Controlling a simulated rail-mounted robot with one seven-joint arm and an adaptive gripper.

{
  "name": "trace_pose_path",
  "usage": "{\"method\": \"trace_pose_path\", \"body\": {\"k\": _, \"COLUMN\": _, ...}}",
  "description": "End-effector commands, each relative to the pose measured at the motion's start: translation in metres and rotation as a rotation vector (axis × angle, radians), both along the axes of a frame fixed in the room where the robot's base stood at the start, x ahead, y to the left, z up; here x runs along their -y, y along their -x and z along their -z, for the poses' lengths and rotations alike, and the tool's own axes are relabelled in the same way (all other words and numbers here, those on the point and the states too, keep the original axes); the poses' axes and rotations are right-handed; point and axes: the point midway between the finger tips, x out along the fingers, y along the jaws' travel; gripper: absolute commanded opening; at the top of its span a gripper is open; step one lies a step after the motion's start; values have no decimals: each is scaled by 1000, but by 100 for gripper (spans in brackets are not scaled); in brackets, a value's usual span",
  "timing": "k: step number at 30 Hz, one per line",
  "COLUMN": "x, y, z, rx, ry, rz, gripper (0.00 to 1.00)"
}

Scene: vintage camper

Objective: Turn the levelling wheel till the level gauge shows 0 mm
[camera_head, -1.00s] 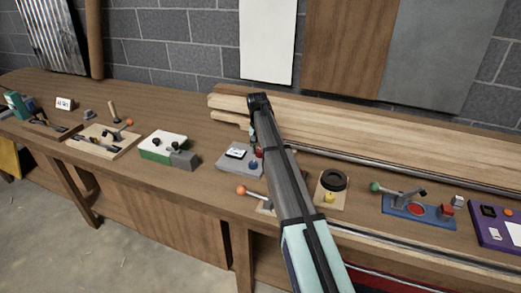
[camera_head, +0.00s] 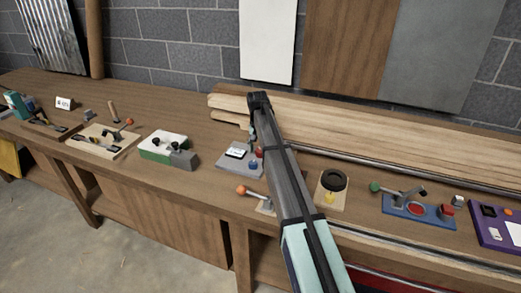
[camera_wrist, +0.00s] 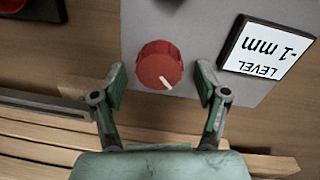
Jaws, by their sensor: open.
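The levelling wheel is a red round knob (camera_wrist: 158,65) with a white pointer line, on a grey panel. In the wrist view the line points down and slightly right. The level gauge (camera_wrist: 266,48) beside it is upside down in that view and reads -1 mm. My gripper (camera_wrist: 161,76) is open, with one green-padded finger on each side of the knob and a visible gap at both sides. In the head view the grey panel (camera_head: 229,168) sits on the workbench, with the gauge (camera_head: 235,153) and the red knob (camera_head: 256,153) left of my arm.
A blue knob (camera_head: 254,165) is close to the red one. A green and white box (camera_head: 166,148) stands to the left. Timber planks (camera_head: 370,135) lie behind.

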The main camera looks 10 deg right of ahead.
Motion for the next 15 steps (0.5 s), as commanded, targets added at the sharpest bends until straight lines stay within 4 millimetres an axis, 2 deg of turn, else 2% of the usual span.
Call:
{"method": "trace_pose_path", "body": {"k": 5, "x": -2, "y": -2, "z": -24, "rx": 3, "ry": 0, "rz": 0, "gripper": 73}}
{"method": "trace_pose_path", "body": {"k": 15, "x": -5, "y": -3, "z": -87, "rx": 1, "ry": -1, "rz": 0, "gripper": 73}}
